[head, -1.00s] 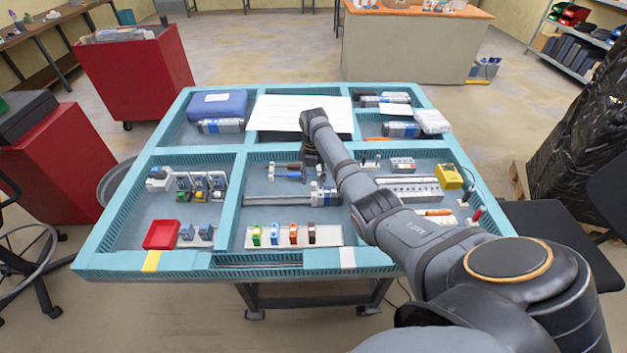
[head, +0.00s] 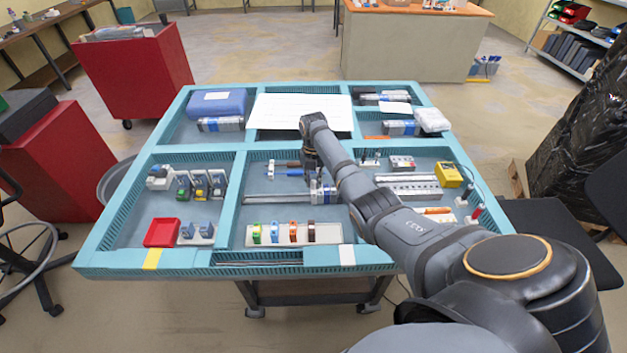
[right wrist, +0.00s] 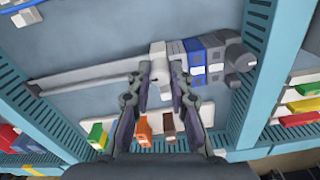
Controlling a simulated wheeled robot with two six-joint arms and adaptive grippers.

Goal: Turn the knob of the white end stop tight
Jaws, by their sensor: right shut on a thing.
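The white end stop (right wrist: 158,52) stands on a long metal rail (right wrist: 90,76) in the right wrist view, left of a row of blue (right wrist: 195,62) and grey blocks. My right gripper (right wrist: 159,72) is shut on it, with one fingertip on each side of its white knob part. The fingers hide some of the knob, so its turn cannot be read. In the head view the rail (head: 275,200) lies in the middle tray compartment, and my right gripper (head: 312,176) reaches down to its right part. The end stop is mostly hidden there. My left gripper is not in view.
Coloured terminals (head: 293,233) stand on a white strip in front of the rail. Light-blue tray walls (head: 238,185) bound the compartment. A red box (head: 162,232) and a yellow box (head: 448,174) stand in neighbouring compartments.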

